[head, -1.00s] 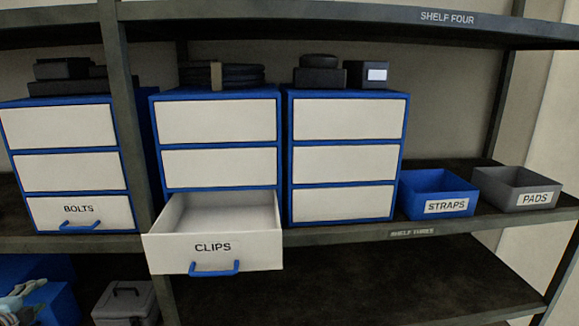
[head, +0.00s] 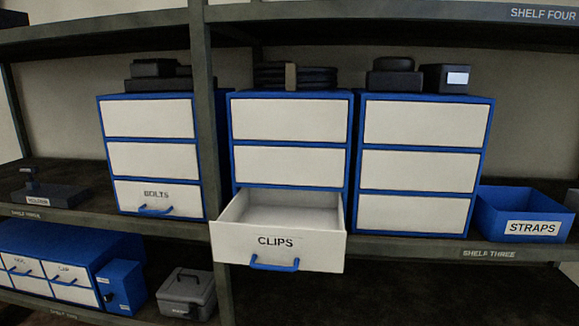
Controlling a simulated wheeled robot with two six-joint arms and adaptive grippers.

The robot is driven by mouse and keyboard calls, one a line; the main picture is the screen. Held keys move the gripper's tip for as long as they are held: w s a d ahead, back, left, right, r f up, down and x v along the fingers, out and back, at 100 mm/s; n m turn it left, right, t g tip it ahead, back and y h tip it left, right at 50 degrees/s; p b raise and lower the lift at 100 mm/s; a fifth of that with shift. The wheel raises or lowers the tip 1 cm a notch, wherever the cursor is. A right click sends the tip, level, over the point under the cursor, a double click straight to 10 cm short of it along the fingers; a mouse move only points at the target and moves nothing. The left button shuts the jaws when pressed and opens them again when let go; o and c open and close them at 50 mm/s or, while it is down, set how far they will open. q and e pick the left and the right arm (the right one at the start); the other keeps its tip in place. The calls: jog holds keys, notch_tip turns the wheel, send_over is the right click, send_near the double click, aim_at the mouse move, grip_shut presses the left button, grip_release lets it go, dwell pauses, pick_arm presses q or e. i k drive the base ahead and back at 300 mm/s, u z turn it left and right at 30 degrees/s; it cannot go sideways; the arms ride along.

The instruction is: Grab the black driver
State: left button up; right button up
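A small dark upright object (head: 30,182) stands at the far left of shelf three, on or in a low dark block (head: 48,195) with a label too small to read. I cannot tell whether the upright object is the black driver. No other driver shows clearly. The clips drawer (head: 278,242) is pulled open, and the part of its inside that shows looks empty. Neither of my grippers is in view.
Three blue cabinets with white drawers stand on shelf three, the bolts cabinet (head: 150,150) leftmost. A blue straps bin (head: 525,213) is at right. Below are a blue drawer unit (head: 75,255) and a grey case (head: 187,293). A dark post (head: 207,150) rises between cabinets.

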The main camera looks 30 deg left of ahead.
aim_at(30, 169)
jog(key=u, duration=2.75)
jog(key=i, duration=1.5)
jog(key=z, duration=0.85)
jog(key=i, duration=0.65)
jog(key=z, duration=0.7)
